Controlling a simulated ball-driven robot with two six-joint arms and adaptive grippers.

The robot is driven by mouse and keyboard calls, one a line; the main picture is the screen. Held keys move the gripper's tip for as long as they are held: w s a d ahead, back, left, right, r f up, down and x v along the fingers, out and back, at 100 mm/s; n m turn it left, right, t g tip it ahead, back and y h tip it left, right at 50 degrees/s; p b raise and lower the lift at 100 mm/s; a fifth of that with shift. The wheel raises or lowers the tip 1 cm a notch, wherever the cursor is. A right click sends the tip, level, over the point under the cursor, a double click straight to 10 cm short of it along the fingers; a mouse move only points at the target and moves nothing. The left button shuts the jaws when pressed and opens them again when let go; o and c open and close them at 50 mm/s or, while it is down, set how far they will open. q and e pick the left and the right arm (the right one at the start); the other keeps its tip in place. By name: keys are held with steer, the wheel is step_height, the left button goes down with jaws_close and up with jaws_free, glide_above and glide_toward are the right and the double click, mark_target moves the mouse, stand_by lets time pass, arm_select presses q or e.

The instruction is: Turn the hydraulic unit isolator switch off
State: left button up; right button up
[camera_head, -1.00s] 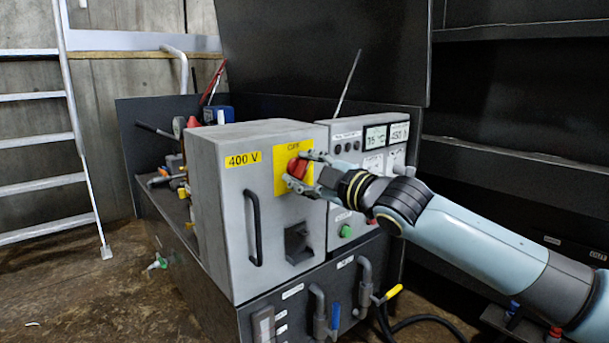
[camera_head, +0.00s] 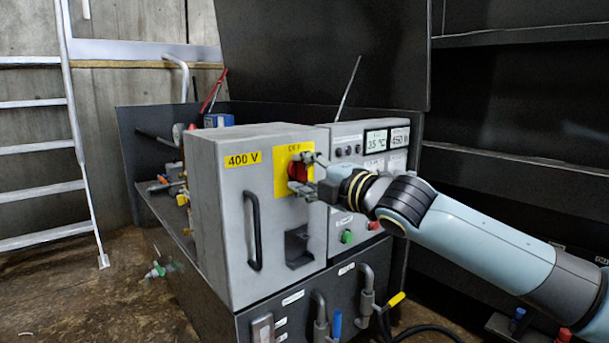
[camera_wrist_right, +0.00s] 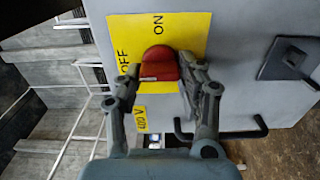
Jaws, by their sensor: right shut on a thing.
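The isolator switch is a red rotary handle (camera_head: 297,172) on a yellow plate (camera_head: 280,178) marked OFF at its top, on the front of a grey cabinet. My right gripper (camera_head: 299,173) is at the handle, one fingertip above it and one below, and is shut on it. In the right wrist view the red handle (camera_wrist_right: 160,64) sits between the two fingers (camera_wrist_right: 166,76), with OFF to its left and ON above it in that turned picture. The handle's exact angle is hard to tell, as the fingers partly cover it. My left gripper is not in view.
The grey cabinet (camera_head: 215,210) has a 400 V label and a black bar handle (camera_head: 253,230) left of the switch. A panel with displays (camera_head: 376,140) and a green button (camera_head: 346,236) stands to the right. Pipes with blue and yellow levers are below. A ladder (camera_head: 80,150) stands at left.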

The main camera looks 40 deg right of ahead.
steer(key=shift+f, duration=0.1)
steer(key=o, duration=1.2)
steer(key=shift+c, duration=0.2)
steer(key=shift+s, duration=0.15)
steer(key=s, duration=1.1)
steer(key=shift+s+d, duration=0.3)
steer(key=shift+d, duration=0.15)
